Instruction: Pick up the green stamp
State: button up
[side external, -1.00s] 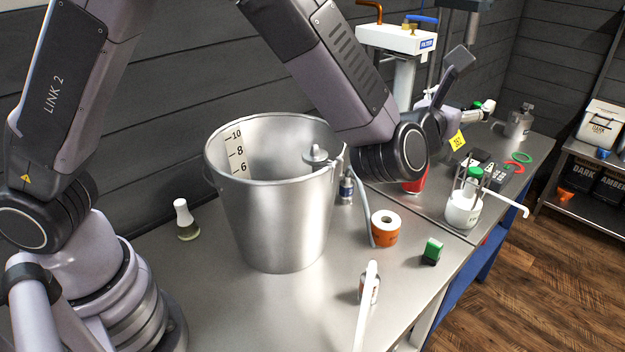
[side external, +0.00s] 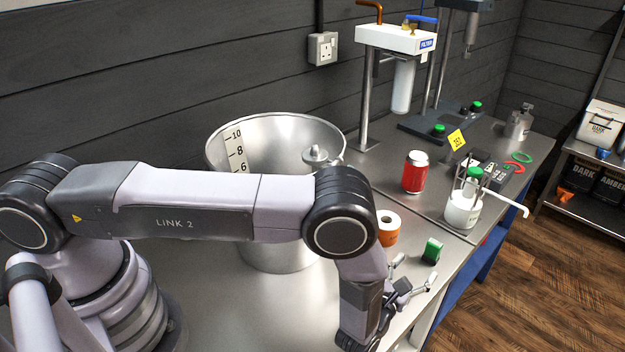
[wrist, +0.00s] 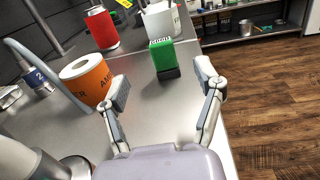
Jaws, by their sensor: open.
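The green stamp (side external: 432,251) has a dark base and stands upright on the steel table near its front edge, to the right of the orange label roll. In the wrist view the green stamp (wrist: 164,57) lies ahead, between the lines of the two fingers but beyond their tips. My gripper (side external: 413,273) is low over the table, just short of the stamp and apart from it. In the wrist view my gripper (wrist: 162,80) is open, with nothing between its fingers.
The orange label roll (wrist: 88,80) stands close by my left finger. A red can (side external: 415,172) and a white jug (side external: 463,208) stand behind the stamp. A large steel bucket (side external: 270,262) is partly hidden by my arm. The table edge is close on the right.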

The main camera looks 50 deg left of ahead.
aim_at(432, 249)
jog(key=shift+w+f, duration=0.45)
jog(key=shift+f, duration=0.3)
jog(key=w, duration=0.6)
jog(key=shift+w+a, duration=0.3)
jog(key=shift+w, duration=0.05)
grip_shut()
jog(key=shift+r, duration=0.1)
